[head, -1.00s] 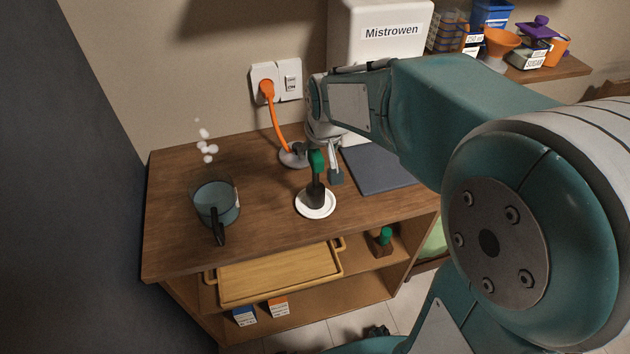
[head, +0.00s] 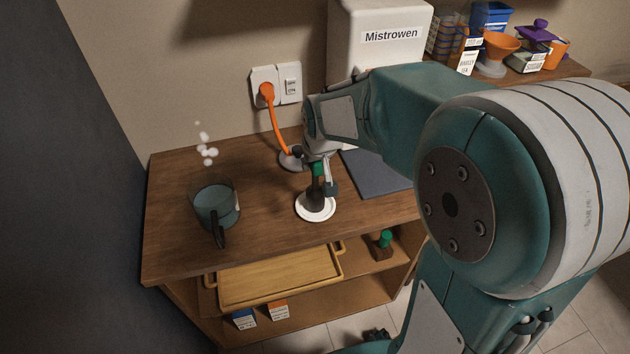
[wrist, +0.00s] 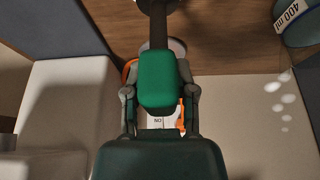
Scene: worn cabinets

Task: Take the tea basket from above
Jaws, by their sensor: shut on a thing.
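The tea basket (head: 315,200) is dark with a green handle on top. It stands upright on a small white saucer (head: 302,211) on the wooden counter. My gripper (head: 317,172) comes down over it from above and is shut on the green handle. In the wrist view the green handle (wrist: 158,80) sits between my two fingers, with the dark stem (wrist: 158,28) beyond it. Part of the handle is hidden by the fingers in the head view.
A steaming glass pot (head: 215,205) with a dark handle stands to the left. An orange cable (head: 277,125) runs from the wall socket to a grey round base behind the saucer. A dark slab (head: 378,172) lies to the right. A wooden tray (head: 280,275) is on the shelf below.

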